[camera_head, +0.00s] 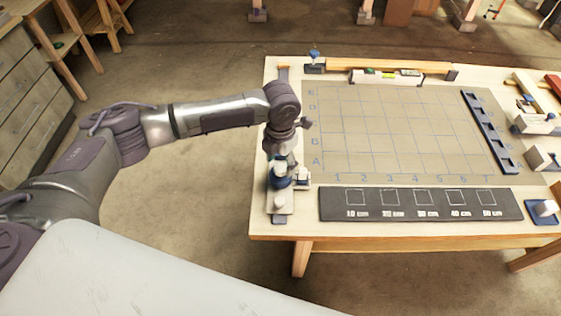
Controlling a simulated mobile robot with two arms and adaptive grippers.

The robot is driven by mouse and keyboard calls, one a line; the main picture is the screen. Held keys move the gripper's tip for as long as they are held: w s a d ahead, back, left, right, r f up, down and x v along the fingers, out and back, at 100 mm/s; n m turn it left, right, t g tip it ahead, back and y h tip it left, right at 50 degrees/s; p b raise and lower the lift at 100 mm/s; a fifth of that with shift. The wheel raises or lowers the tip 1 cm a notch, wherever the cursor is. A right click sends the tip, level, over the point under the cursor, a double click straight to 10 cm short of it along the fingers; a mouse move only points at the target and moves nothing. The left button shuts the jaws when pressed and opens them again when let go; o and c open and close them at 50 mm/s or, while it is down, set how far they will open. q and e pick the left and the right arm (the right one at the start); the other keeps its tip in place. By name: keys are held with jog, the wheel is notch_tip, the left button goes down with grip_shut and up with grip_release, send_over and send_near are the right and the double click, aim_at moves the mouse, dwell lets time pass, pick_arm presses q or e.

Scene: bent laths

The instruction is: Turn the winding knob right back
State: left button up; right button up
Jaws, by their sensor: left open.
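My left arm reaches in from the left, and my left gripper (281,157) points down over the table's left edge. It is open, just above a small device (283,204) with a grey base plate and blue and white parts. The gripper hides part of this device. A blue, knob-like part (279,181) sits right under the gripper; I cannot tell whether the fingers touch it. Another blue knob (314,53) stands upright on a dark block at the table's back left corner, by a wooden lath (385,66). My right gripper is not in view.
The wooden table (420,236) bears a grey grid board (385,130), clear on top. A dark strip with marked squares (420,204) lies in front. A blue slotted rail (488,132) lies on the right. Small clamps and blocks (533,124) stand at the right edge.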

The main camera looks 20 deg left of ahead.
pick_arm(q)
jog(key=shift+f, duration=0.9)
jog(key=shift+c, duration=0.4)
jog(key=c, duration=1.1)
jog(key=shift+r+p, duration=0.1)
jog(key=shift+p, duration=0.2)
